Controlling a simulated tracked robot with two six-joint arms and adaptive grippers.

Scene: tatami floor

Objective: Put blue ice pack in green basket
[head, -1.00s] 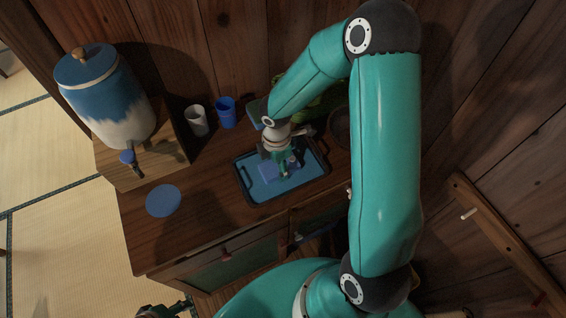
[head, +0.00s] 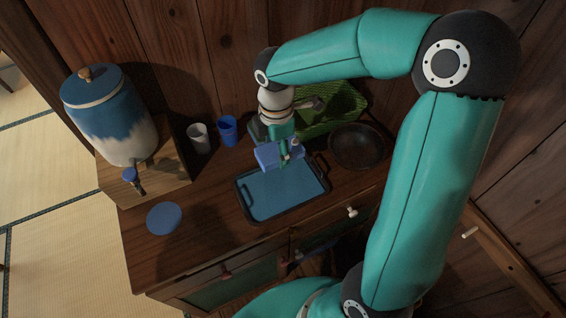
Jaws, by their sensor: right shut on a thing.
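The blue ice pack (head: 266,157) is a small blue block held in my right gripper (head: 285,158). The gripper is shut on it and holds it above the far edge of the blue tray (head: 284,195). The green basket (head: 343,104) stands at the back of the cabinet top, behind and to the right of the gripper. My right arm hides part of the basket's left side. My left gripper is not visible in the head view.
A dark round bowl (head: 355,146) sits right of the tray, in front of the basket. A white cup (head: 199,137) and a blue cup (head: 228,130) stand to the left. A blue-and-white dispenser (head: 112,115) and a blue disc (head: 164,218) are further left.

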